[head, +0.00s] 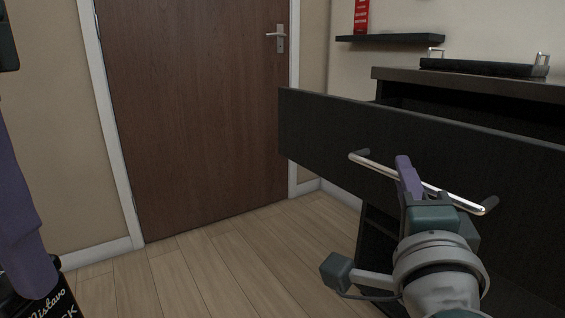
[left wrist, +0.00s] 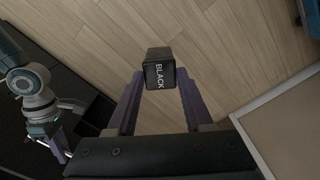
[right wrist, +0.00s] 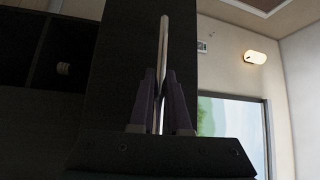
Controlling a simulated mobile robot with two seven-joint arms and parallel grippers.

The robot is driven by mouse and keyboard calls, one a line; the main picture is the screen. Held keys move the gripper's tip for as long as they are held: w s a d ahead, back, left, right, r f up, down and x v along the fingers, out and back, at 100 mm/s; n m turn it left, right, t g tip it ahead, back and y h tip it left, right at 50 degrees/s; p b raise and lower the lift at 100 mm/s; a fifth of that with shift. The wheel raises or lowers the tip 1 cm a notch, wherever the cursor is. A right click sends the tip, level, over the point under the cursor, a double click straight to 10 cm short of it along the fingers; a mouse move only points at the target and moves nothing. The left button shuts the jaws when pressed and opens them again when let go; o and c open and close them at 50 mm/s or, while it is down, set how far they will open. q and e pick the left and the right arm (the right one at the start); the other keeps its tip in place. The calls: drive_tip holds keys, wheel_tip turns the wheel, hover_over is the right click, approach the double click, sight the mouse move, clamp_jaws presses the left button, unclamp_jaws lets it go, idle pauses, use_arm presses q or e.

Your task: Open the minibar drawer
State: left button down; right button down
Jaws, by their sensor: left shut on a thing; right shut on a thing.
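The dark minibar drawer (head: 325,128) stands pulled out from the black cabinet (head: 375,250), with a gap behind its front. Its metal bar handle (head: 455,198) runs across the front. My right gripper (head: 405,172) is shut on this handle. In the right wrist view the handle (right wrist: 164,40) passes between the purple fingers (right wrist: 160,95). My left gripper (left wrist: 160,84) is shut on a black box (left wrist: 159,69) with white lettering that reads BLACK. In the head view this box (head: 45,305) shows partly at the lower left corner. The drawer's inside is mostly hidden.
A black tray (head: 480,68) with metal handles sits on the cabinet top (head: 460,84). A wall shelf (head: 390,38) holds a red item (head: 361,15). A closed brown door (head: 195,110) stands behind. The wood floor (head: 230,265) left of the drawer is clear.

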drive_tip(key=c, duration=0.9)
unclamp_jaws()
drive_tip(key=shift+s, duration=0.1)
use_arm(q)
drive_tip(key=shift+r, duration=0.2)
drive_tip(key=shift+r+p, duration=0.85)
drive_tip(key=shift+p, duration=0.2)
use_arm(e)
drive_tip(key=s, duration=0.4)
drive_tip(key=s+a+f, duration=0.1)
drive_tip(key=s, duration=0.6)
drive_tip(key=shift+s+a+f, duration=0.2)
drive_tip(key=shift+s+f, duration=0.15)
drive_tip(key=shift+r, duration=0.1)
